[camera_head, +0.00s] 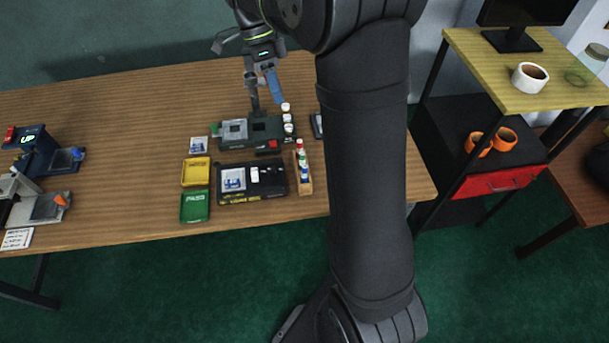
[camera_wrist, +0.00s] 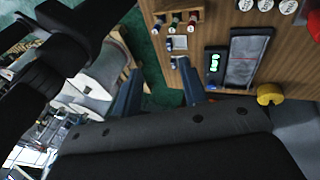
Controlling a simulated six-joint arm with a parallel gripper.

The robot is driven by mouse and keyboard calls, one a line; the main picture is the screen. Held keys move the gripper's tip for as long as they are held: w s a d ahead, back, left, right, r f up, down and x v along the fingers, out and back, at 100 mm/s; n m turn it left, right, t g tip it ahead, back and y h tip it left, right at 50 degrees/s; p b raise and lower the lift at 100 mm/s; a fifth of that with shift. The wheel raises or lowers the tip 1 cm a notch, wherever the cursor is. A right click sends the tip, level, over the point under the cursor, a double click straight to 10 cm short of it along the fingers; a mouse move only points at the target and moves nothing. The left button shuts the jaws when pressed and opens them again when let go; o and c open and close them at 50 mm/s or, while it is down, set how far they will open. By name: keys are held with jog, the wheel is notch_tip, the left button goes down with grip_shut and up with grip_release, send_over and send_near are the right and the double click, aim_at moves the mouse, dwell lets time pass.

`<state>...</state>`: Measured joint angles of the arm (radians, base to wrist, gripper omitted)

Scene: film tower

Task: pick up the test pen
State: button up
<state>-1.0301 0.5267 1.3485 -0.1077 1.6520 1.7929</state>
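A small wooden rack (camera_head: 308,186) stands at the table's front, right of the black tray, with several upright pens with red, green, blue and white parts (camera_head: 301,158). It also shows at the top of the wrist view (camera_wrist: 194,16), where red, green and blue pieces (camera_wrist: 175,22) stand out from it. I cannot tell which of these is the test pen. My gripper (camera_head: 264,98) hangs above the table behind the dark green device, apart from the rack. In the wrist view its two blue fingers (camera_wrist: 158,75) are spread, with nothing held between them.
Several white-lidded jars (camera_head: 288,118) stand beside the dark green device (camera_head: 233,133). A black tray (camera_head: 230,197), yellow tray (camera_head: 195,182) and green tray (camera_head: 203,214) lie in front. A dark meter (camera_wrist: 214,82) lies to the right, partly behind my arm. The table's left middle is clear.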

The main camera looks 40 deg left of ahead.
jog(key=n+t+y, duration=0.1)
jog(key=n+y, duration=0.3)
jog(key=n, duration=1.6)
send_near(304, 165)
jog(key=shift+n, duration=0.3)
jog(key=f, duration=0.7)
jog(key=shift+w+d+f, duration=0.15)
jog(key=shift+d+f, duration=0.05)
jog(key=shift+f, duration=0.1)
jog(key=f, duration=0.4)
jog(key=shift+s, duration=0.3)
jog(key=shift+f, duration=0.6)
jog(key=shift+c, duration=0.2)
